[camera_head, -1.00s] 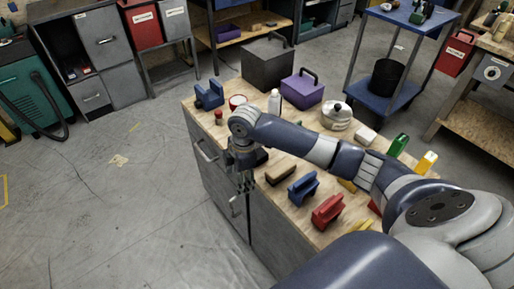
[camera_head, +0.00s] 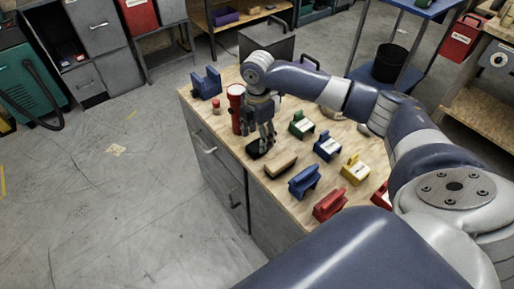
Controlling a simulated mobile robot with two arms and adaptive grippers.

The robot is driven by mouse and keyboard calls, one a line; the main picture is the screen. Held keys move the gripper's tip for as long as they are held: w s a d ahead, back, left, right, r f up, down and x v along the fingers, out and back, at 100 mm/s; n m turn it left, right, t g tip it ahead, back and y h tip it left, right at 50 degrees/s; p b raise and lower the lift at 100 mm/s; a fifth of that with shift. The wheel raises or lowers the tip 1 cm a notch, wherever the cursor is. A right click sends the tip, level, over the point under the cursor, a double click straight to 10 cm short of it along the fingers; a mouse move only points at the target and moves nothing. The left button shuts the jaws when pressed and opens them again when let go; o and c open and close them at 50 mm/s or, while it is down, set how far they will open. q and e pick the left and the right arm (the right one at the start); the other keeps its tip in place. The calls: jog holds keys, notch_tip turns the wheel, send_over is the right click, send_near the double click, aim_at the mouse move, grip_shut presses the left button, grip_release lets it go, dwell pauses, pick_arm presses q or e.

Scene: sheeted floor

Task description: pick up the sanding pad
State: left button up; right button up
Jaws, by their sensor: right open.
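A small dark pad (camera_head: 252,152), which looks like the sanding pad, lies near the front edge of the wooden bench top (camera_head: 224,132). My right gripper (camera_head: 264,143) points down with its fingers apart, just above and partly in front of this pad. I cannot tell whether the fingertips touch it. Nothing shows held between them. A tan block with a dark underside (camera_head: 281,166) lies just to the right of the pad. My left gripper is out of view.
A red cylinder (camera_head: 236,110) stands close to the left of my right gripper. A blue holder (camera_head: 206,83) and a small red-capped item (camera_head: 216,107) are further left. Green (camera_head: 301,124), yellow (camera_head: 355,170) and red (camera_head: 330,205) holders stand to the right.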

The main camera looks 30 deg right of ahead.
aim_at(257, 145)
notch_tip(257, 145, down, 5)
jog(key=shift+a+r, duration=0.1)
jog(key=shift+r, duration=0.1)
jog(key=shift+c, duration=0.2)
jog(key=c, duration=1)
notch_tip(257, 145, up, 10)
jog(key=shift+r, duration=0.1)
